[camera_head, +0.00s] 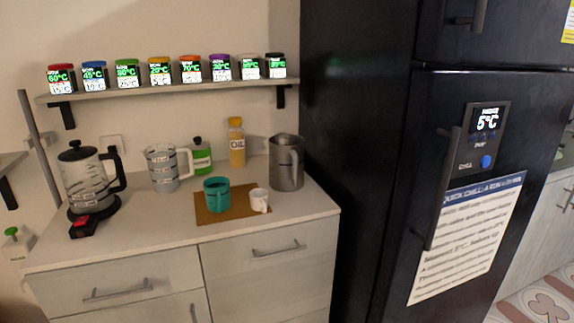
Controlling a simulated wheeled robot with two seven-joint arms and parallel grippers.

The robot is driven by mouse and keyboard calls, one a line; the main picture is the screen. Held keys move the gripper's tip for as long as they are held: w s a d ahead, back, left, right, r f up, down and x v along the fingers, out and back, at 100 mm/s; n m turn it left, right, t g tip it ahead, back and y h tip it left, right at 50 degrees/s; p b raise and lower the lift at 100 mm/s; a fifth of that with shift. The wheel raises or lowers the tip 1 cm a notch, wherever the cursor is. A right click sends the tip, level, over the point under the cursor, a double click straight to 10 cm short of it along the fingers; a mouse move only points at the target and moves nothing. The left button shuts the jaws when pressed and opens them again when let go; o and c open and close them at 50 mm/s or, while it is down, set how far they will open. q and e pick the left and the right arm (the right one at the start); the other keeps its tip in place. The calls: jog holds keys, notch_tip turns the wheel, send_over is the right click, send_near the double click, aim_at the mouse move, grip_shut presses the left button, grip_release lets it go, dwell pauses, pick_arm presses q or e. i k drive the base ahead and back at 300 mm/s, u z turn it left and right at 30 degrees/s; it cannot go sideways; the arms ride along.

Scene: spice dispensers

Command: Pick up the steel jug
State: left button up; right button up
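The steel jug (287,165) is a tall grey metal jug. It stands upright on the right end of the counter (150,232), close to the black fridge. Its handle shows on its front side, near the top. Neither of my grippers shows in the head view, and nothing is touching the jug.
A brown board (238,211) left of the jug carries a teal cup (216,194) and a small white cup (259,200). An oil bottle (236,145), a green jar (200,157), a measuring jug (162,168) and a kettle (88,180) stand further left. The fridge (350,130) bounds the right.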

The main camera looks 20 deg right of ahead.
aim_at(286, 152)
jog(key=k, duration=0.65)
jog(key=z, duration=0.5)
jog(key=i, duration=1.05)
jog(key=u, duration=0.5)
